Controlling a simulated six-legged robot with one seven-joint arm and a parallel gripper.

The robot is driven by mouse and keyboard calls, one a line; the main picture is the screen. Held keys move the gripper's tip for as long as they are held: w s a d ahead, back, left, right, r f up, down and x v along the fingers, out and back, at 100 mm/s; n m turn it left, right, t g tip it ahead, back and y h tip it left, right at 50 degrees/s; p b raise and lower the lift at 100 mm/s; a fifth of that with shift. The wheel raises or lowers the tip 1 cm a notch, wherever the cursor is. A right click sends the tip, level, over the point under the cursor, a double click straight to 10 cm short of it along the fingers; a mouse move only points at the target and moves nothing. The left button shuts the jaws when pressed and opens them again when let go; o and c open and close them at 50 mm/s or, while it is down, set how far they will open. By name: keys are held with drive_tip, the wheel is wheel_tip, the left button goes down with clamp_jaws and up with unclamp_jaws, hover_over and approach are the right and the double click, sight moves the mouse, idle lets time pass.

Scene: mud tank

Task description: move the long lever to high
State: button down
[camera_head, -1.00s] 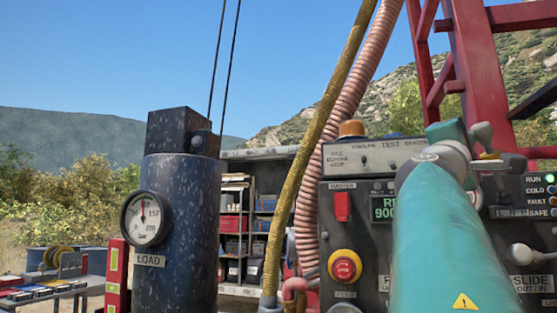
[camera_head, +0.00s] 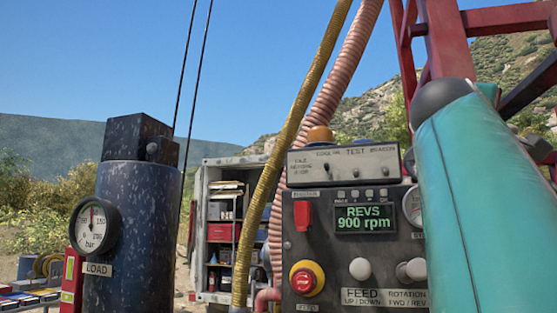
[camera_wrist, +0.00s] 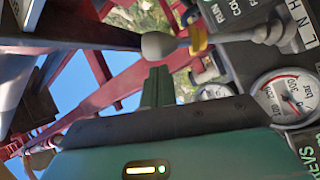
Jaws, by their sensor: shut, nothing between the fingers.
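I cannot tell exactly which letter the lever lines up with. My gripper (camera_wrist: 157,85) is shut and empty, its green fingers just below the knob in the picture. Whether they touch the lever is unclear. In the head view my teal arm hides the gripper and this lever.
The control panel (camera_head: 330,240) carries a REVS 900 rpm display (camera_head: 365,218), a red stop button (camera_head: 306,278) and white-knobbed FEED (camera_head: 360,268) and ROTATION (camera_head: 413,269) levers. Pressure gauges (camera_wrist: 287,97) sit near the lever. A red mast (camera_head: 450,40) stands behind. Hoses (camera_head: 290,140) hang left of the panel.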

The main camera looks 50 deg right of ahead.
drive_tip(key=shift+s+d, duration=0.15)
drive_tip(key=shift+s, duration=0.3)
idle(0.3)
drive_tip(key=shift+w, duration=0.1)
